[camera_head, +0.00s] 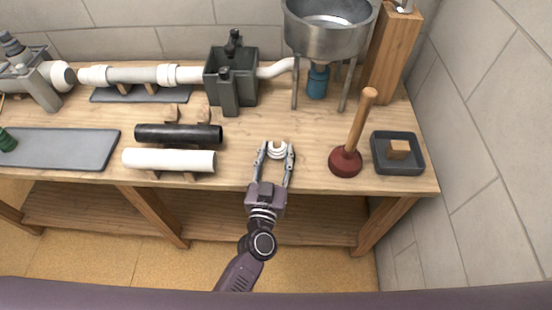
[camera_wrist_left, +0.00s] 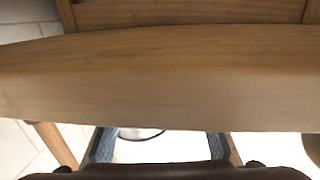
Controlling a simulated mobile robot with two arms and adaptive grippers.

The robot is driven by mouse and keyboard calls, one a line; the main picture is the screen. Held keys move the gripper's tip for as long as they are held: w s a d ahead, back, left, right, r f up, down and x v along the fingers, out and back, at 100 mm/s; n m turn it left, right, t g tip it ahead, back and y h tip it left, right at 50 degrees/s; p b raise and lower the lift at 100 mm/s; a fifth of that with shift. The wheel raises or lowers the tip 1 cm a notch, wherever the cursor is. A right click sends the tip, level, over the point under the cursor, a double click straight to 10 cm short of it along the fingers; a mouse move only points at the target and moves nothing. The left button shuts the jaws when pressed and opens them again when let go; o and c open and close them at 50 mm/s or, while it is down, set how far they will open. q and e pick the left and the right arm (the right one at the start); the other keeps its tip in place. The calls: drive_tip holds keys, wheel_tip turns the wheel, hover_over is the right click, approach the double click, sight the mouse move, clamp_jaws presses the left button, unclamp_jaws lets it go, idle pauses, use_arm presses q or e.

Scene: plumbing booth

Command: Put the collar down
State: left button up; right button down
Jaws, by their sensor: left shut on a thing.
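The collar (camera_head: 277,152) is a small white ring near the front edge of the workbench (camera_head: 310,178), in the head view. My left gripper (camera_head: 276,151) reaches in from the front and is shut on it, one finger on each side. A small wood-coloured patch shows at the collar's middle; I cannot tell whether it is a peg or the bench top. I cannot tell whether the collar touches the bench. My right gripper is not in view.
A plunger (camera_head: 346,160) and a grey tray (camera_head: 412,167) holding a wooden block stand to the right. A black pipe (camera_head: 178,134) and a white pipe (camera_head: 168,160) lie to the left. A metal basin (camera_head: 327,38) stands behind. Bare bench surrounds the gripper.

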use_arm(q)
drive_tip(key=shift+f, duration=0.3)
drive_tip(key=o, duration=1)
drive_tip(key=shift+o, duration=0.2)
